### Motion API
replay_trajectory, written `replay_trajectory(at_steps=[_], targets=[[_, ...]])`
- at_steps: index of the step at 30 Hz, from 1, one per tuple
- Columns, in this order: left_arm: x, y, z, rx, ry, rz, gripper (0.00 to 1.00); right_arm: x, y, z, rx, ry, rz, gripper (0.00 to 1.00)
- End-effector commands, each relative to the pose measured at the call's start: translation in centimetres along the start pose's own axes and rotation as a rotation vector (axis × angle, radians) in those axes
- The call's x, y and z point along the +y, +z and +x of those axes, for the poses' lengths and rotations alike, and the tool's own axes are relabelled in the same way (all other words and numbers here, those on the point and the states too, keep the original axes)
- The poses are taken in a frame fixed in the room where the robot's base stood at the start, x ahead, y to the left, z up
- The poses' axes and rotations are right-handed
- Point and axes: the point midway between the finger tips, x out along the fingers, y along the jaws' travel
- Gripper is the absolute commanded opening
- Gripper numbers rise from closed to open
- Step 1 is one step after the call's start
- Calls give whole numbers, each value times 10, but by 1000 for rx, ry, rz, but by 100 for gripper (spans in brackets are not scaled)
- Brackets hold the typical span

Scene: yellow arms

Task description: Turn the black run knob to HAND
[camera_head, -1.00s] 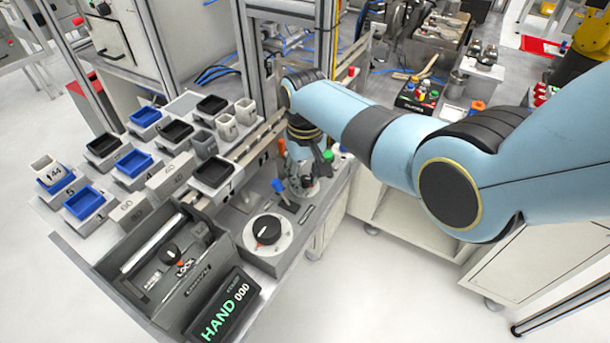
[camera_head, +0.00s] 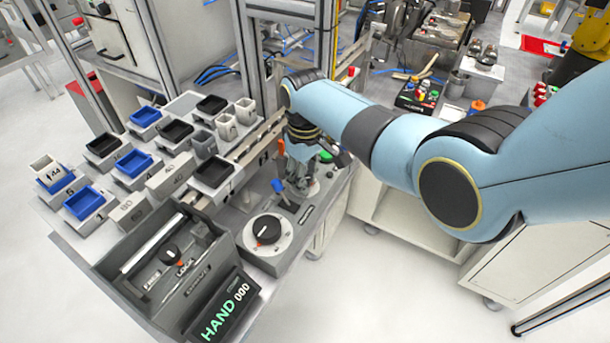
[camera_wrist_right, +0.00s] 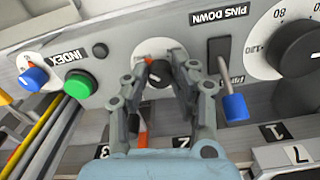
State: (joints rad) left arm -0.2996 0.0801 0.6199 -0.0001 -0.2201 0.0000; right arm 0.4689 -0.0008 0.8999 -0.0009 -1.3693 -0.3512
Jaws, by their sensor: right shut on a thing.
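The black run knob (camera_wrist_right: 158,76) sits on a pale round plate on the grey panel, with an orange-red mark beside it, in the right wrist view. My right gripper (camera_wrist_right: 163,84) has a finger on each side of the knob and is shut on it. In the head view my right gripper (camera_head: 300,184) points down at the panel and hides the knob. The display (camera_head: 228,306) reads HAND 000 in green and white. My left gripper is not in view.
A green INDEX button (camera_wrist_right: 79,85) and a blue knob (camera_wrist_right: 33,78) lie left of the gripper. A blue-tipped PINS DOWN lever (camera_wrist_right: 234,106) stands close on its right. A large black dial (camera_head: 267,230) and several small trays are nearby.

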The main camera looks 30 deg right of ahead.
Motion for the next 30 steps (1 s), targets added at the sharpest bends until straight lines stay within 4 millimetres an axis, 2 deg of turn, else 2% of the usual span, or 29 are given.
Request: replay_trajectory(at_steps=[7,8,13,23,26,30], targets=[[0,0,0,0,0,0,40,0,-1,0,1,0,0,0],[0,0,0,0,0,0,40,0,-1,0,1,0,0,26],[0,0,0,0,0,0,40,0,0,0,1,0,1,48],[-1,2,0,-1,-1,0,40,0,0,-4,0,0,1,48],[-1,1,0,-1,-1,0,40,0,-1,-15,2,1,1,48],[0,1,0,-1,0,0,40,0,-1,-44,5,1,1,48]])
